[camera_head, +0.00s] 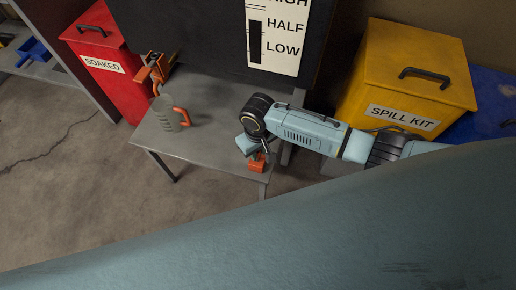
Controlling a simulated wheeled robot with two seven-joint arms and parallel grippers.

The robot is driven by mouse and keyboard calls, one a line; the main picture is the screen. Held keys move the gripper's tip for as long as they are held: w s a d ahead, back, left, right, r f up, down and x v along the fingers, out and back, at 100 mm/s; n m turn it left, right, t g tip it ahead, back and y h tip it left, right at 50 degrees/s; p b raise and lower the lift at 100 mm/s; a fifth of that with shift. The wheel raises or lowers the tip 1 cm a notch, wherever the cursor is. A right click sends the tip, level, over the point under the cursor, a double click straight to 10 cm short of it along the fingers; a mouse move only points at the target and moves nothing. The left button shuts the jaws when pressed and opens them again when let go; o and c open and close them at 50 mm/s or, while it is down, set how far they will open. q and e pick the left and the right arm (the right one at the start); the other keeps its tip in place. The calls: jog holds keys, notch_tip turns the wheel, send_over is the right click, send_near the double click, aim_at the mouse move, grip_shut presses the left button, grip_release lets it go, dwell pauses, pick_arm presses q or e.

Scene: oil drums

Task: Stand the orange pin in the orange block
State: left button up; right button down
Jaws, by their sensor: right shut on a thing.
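The orange block (256,167) sits near the front right corner of the grey metal table (205,148). My right gripper (262,155) points down just over the block. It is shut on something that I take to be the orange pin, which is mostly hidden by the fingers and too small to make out. I cannot tell whether the pin is in the block or just above it. My left gripper is not in view.
A clear jug with an orange handle (166,114) stands at the table's left. Behind it are an orange fitting (151,72) and a red bin marked SOAKED (105,62). A yellow SPILL KIT box (415,75) stands at right. The table's middle is clear.

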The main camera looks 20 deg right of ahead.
aim_at(258, 157)
jog(key=shift+f, duration=0.6)
jog(key=shift+f, duration=0.15)
dwell(0.8)
jog(key=shift+f+b, duration=0.5)
jog(key=shift+f, duration=0.55)
jog(key=c, duration=1.2)
grip_release()
jog(key=shift+o, duration=0.2)
jog(key=shift+r, duration=0.15)
notch_tip(258, 157, up, 12)
jog(key=p, duration=0.6)
jog(key=shift+r, duration=0.6)
